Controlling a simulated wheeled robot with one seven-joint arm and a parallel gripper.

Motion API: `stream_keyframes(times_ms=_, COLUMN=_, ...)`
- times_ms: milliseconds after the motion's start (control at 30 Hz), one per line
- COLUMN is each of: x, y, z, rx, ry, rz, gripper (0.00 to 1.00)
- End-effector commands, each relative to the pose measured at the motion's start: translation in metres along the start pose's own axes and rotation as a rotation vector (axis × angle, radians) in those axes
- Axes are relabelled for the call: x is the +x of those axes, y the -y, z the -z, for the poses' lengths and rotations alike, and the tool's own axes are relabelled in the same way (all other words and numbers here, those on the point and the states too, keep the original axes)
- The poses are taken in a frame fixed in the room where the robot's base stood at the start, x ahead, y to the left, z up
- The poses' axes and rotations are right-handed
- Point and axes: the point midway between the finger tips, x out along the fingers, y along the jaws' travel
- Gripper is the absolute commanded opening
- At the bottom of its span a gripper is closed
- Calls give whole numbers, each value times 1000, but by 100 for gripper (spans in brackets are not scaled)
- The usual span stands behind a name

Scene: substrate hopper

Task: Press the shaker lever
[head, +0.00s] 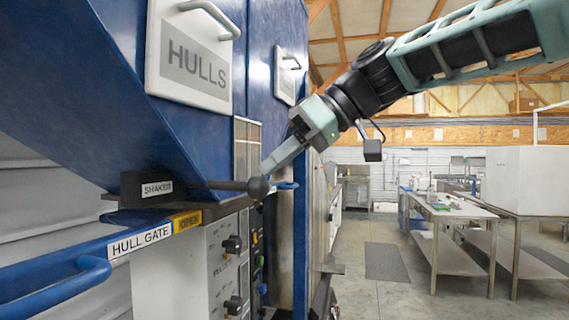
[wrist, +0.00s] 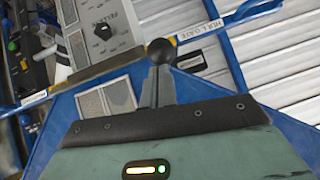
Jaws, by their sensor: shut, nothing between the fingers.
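The shaker lever (head: 225,185) is a dark rod ending in a round black ball knob. It sticks out roughly level to the right from a black box labelled SHAKER (head: 157,189) in the head view. My gripper (head: 267,170) is shut and empty, with its grey fingers slanting down to the left. The fingertips are at the top right of the knob; whether they touch it I cannot tell. In the wrist view the knob (wrist: 160,51) shows just beyond the fingertips (wrist: 158,70), and the rod is mostly hidden behind it.
A blue hopper with a HULLS panel (head: 194,63) rises behind the lever. Below are a blue HULL GATE bar (head: 140,240) with a yellow tag and a grey control panel (head: 200,262) with knobs. Open floor and a metal table (head: 450,210) lie to the right.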

Motion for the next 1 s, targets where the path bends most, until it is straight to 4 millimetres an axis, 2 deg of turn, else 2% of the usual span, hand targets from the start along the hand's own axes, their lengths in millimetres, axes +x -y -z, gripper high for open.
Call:
stream_keyframes(times_ms=200, x=-49, y=-3, z=-6, rx=-1, ry=-6, rz=-10, gripper=0)
stream_keyframes(times_ms=433, x=-87, y=-3, z=-6, rx=0, ry=-7, rz=-7, gripper=0)
stream_keyframes(times_ms=633, x=-99, y=-2, z=-6, rx=-1, ry=-7, rz=-6, gripper=0)
stream_keyframes(times_ms=1000, x=-100, y=-2, z=-6, rx=-2, ry=-6, rz=-6, gripper=0)
